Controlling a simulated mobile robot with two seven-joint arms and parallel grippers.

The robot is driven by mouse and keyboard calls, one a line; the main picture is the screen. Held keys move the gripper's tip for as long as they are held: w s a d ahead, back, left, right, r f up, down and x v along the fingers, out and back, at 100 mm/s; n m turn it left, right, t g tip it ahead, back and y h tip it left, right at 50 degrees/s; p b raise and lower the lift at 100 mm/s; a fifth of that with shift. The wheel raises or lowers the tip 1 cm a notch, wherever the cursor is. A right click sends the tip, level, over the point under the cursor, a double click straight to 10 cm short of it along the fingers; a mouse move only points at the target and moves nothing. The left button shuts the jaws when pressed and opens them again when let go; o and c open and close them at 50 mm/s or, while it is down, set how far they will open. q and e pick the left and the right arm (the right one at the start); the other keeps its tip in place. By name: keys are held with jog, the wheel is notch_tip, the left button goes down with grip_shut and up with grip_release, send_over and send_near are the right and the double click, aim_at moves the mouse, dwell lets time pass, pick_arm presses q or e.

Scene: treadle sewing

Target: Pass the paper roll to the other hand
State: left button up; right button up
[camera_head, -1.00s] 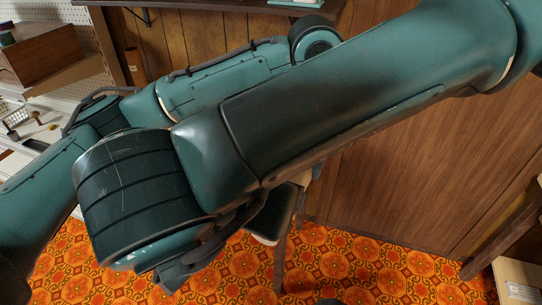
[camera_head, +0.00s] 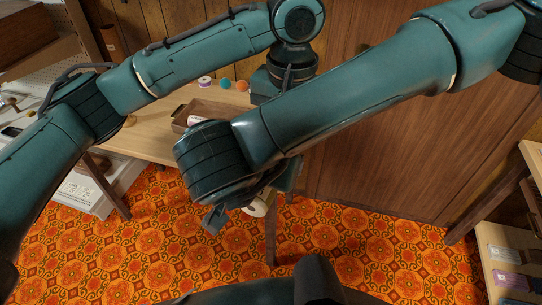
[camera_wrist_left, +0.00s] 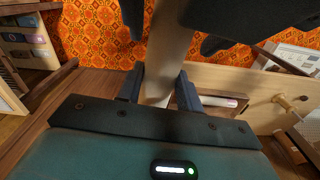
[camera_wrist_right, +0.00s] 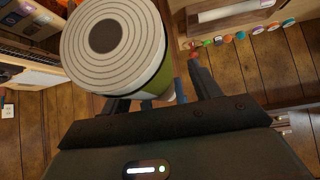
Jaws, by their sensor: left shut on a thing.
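The paper roll (camera_head: 258,207) shows in the head view as a short pale piece below my right wrist; the rest is hidden by my arms. In the left wrist view the pale roll (camera_wrist_left: 168,45) runs between the fingers of my left gripper (camera_wrist_left: 158,88), which is shut on it. My right gripper (camera_wrist_right: 162,92) is open close to the roll. In the right wrist view the roll's round ringed end (camera_wrist_right: 108,38) and green side fill the upper left, near the left finger. In the left wrist view its fingers are on either side of the roll.
A wooden table (camera_head: 150,133) stands behind my arms, with a tray (camera_head: 180,118) and small spools (camera_head: 226,85) on it. A wooden panel (camera_head: 390,150) stands at the back right, shelves (camera_head: 505,255) at the right.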

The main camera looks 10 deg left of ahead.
pick_arm(q)
jog(key=shift+d, duration=0.1)
pick_arm(e)
jog(key=c, duration=0.9)
pick_arm(q)
jog(key=o, duration=1.1)
jog(key=shift+c, duration=0.2)
pick_arm(e)
jog(key=shift+a, duration=0.1)
jog(key=shift+c, duration=0.7)
pick_arm(q)
jog(key=shift+r, duration=0.1)
